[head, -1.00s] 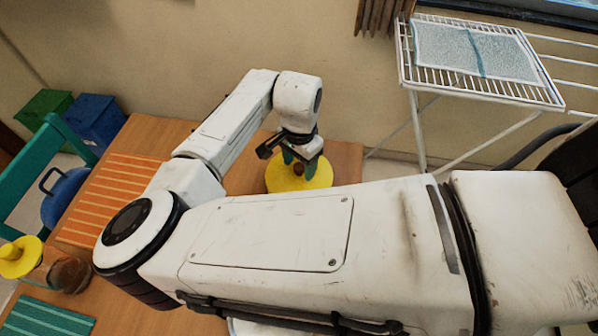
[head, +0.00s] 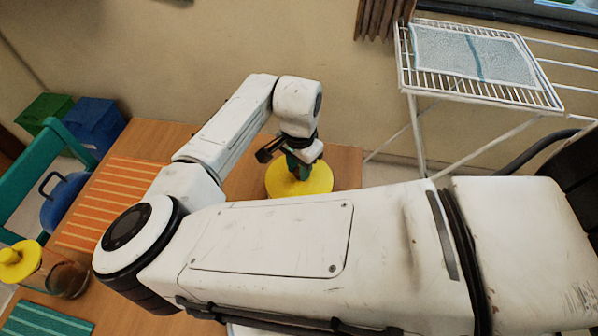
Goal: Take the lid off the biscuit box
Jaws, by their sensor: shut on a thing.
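The round yellow lid (head: 319,182) is in the head view, on the wooden table under the end of my arm. My gripper (head: 299,172) points down over the middle of the lid. Its fingers are close together, shut on the lid's knob, which they mostly hide. The box body under the lid is hidden from this angle, so I cannot tell whether the lid still sits on it.
The wooden table (head: 345,160) has an orange striped mat (head: 115,200) and a teal mat (head: 45,318). A glass jar (head: 65,275) with a yellow lid (head: 18,262) lies at the left. A teal chair (head: 70,142) and a white drying rack (head: 480,88) stand beyond the table.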

